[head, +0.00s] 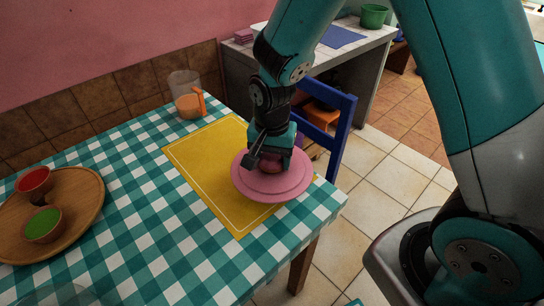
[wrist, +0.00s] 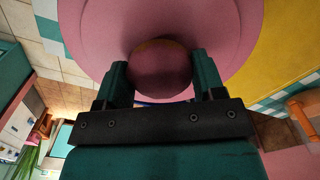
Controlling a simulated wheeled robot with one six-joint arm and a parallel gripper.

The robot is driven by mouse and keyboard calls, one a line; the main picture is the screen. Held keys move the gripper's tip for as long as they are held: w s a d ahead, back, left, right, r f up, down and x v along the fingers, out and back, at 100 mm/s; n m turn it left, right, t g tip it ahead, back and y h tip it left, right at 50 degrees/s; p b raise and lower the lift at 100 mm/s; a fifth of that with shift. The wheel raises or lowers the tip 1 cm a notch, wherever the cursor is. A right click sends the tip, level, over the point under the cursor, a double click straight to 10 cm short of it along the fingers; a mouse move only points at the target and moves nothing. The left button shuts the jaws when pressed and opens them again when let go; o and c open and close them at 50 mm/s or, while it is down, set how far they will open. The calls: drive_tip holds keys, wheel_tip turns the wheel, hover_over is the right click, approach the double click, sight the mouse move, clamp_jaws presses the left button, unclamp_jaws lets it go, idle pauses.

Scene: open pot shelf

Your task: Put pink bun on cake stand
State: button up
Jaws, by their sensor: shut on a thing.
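The pink bun (wrist: 160,70) is between the two fingers of my gripper (wrist: 161,80) in the wrist view, and the gripper is shut on it. In the head view the bun (head: 271,168) shows only partly under my gripper (head: 270,158). The pink cake stand (head: 290,188) is a round, flat-topped stand at the right end of the yellow placemat. It also fills the upper middle of the wrist view (wrist: 100,30). The bun is over the stand's top, near its middle. I cannot tell whether it touches the top. The stand's foot is hidden.
The yellow placemat (head: 200,165) lies on the checked table (head: 130,220). A blue chair (head: 340,125) stands behind the table.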

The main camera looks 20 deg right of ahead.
sight(272, 156)
drive_tip(key=o, duration=0.5)
drive_tip(key=shift+f, duration=0.2)
drive_tip(key=o, duration=0.4)
drive_tip(key=shift+r, duration=0.1)
wheel_tip(272, 156, up, 12)
drive_tip(key=s+a+r+n+y, duration=0.1)
drive_tip(key=s+r+n, duration=0.2)
drive_tip(key=s+n, duration=0.2)
drive_tip(key=s+a+r+n+y, duration=0.1)
drive_tip(key=s+a+r+n, duration=0.1)
drive_tip(key=s, duration=0.5)
drive_tip(key=s+a+r+n+y, duration=0.1)
drive_tip(key=s+r+n+y, duration=0.1)
drive_tip(key=s+r+n, duration=0.2)
drive_tip(key=shift+s+a+n+p, duration=0.2)
drive_tip(key=shift+s+n, duration=0.45)
drive_tip(key=shift+n, duration=0.25)
drive_tip(key=shift+s+a+n+p, duration=0.1)
drive_tip(key=shift+s+n+p, duration=0.05)
drive_tip(key=shift+s+n, duration=0.65)
